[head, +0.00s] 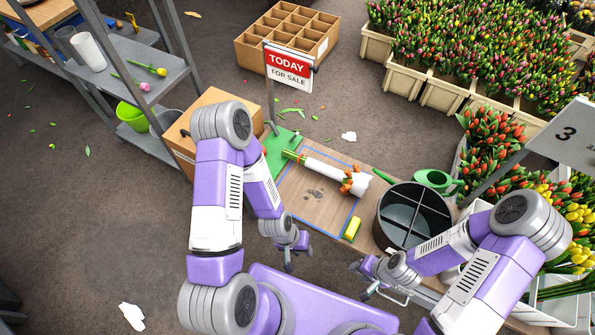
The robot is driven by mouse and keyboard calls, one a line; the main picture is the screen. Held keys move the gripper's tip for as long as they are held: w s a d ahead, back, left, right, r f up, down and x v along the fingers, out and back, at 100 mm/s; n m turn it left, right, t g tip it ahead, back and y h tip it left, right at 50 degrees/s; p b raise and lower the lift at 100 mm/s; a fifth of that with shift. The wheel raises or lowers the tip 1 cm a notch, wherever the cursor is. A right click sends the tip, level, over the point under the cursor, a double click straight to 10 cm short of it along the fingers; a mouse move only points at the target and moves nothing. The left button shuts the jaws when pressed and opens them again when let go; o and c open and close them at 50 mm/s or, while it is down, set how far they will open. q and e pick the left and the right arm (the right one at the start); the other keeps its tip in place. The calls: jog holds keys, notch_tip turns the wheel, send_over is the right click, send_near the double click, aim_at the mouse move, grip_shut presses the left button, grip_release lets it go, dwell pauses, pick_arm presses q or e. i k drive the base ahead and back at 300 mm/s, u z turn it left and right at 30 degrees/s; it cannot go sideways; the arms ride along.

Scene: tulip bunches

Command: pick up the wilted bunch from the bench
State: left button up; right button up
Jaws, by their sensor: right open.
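A bunch of orange tulips (328,170) in a white wrapper lies on its side on the wooden bench (310,210), inside a blue outlined rectangle. Its green stems point left and its orange heads lie near the right end of the wrapper; I cannot tell how wilted they are. My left gripper (298,261) is in front of the bench's near edge, apart from the bunch, with its fingers spread and empty. My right gripper (361,281) is open and empty, further right and nearer to me, also apart from the bunch.
A dark round divided bucket (413,216) and a green watering can (433,180) stand right of the bunch. A yellow block (352,229) lies near the rectangle's corner. A green mat (281,150) and a sale sign (289,67) are at the left. Dark scraps (315,194) lie on the bench.

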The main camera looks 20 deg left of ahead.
aim_at(355, 182)
jog(key=u, duration=0.05)
jog(key=k, duration=0.45)
jog(key=u, duration=1)
jog(key=i, duration=1.2)
jog(key=z, duration=0.8)
